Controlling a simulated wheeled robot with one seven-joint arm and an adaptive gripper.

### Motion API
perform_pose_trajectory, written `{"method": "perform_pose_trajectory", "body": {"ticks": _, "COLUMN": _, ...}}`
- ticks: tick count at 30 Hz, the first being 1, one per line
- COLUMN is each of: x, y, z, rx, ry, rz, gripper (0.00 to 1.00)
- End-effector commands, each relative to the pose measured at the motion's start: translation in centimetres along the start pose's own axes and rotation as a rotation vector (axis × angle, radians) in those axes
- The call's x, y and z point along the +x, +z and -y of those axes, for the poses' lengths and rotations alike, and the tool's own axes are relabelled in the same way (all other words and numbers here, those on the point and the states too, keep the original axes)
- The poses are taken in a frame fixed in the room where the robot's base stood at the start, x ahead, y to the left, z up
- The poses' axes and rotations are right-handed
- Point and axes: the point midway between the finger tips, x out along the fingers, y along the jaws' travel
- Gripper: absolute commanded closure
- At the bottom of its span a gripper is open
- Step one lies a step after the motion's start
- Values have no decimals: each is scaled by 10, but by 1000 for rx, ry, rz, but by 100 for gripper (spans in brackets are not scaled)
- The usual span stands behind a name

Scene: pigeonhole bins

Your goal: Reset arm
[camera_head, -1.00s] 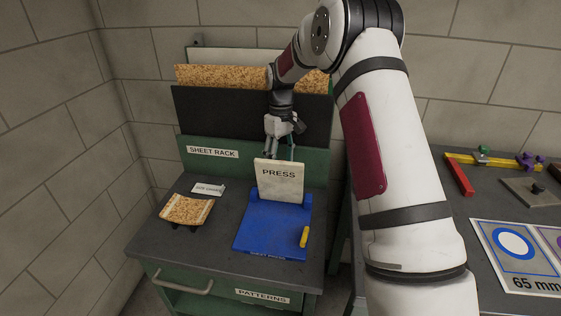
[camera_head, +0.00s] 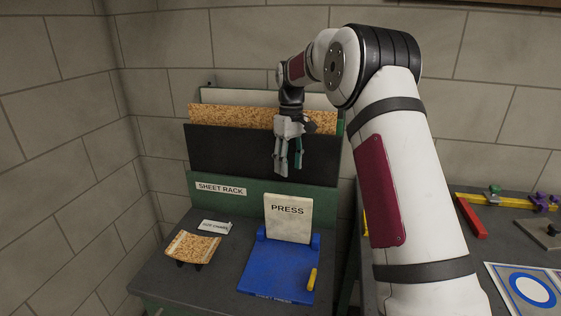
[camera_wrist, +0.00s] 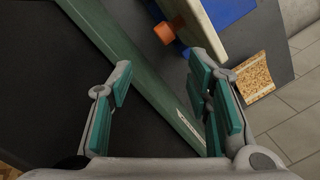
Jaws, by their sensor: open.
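My gripper (camera_head: 288,158) is open and empty. It hangs pointing down in front of the black sheet of the sheet rack, above the white PRESS plate (camera_head: 288,218). In the wrist view the two green-padded fingers (camera_wrist: 160,105) stand wide apart with nothing between them. My white arm reaches in from the right side of the head view. The PRESS plate stands upright at the back of the blue press base (camera_head: 275,268).
The sheet rack (camera_head: 262,187) holds black (camera_head: 225,150), cork (camera_head: 225,116) and white sheets behind the gripper. A cork piece (camera_head: 192,248) lies on a small stand at left, beside a label card (camera_head: 215,227). A second table with tools (camera_head: 510,225) is at right.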

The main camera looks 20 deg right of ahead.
Motion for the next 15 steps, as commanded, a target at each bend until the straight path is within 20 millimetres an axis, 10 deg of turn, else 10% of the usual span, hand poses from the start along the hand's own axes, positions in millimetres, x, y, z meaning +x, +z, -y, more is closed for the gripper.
{"method": "perform_pose_trajectory", "body": {"ticks": 8, "x": -9, "y": 4, "z": 6, "rx": 2, "ry": 7, "rz": -5, "gripper": 55}}
{"method": "perform_pose_trajectory", "body": {"ticks": 15, "x": -69, "y": 45, "z": 52, "rx": 31, "ry": 60, "rz": -49, "gripper": 55}}
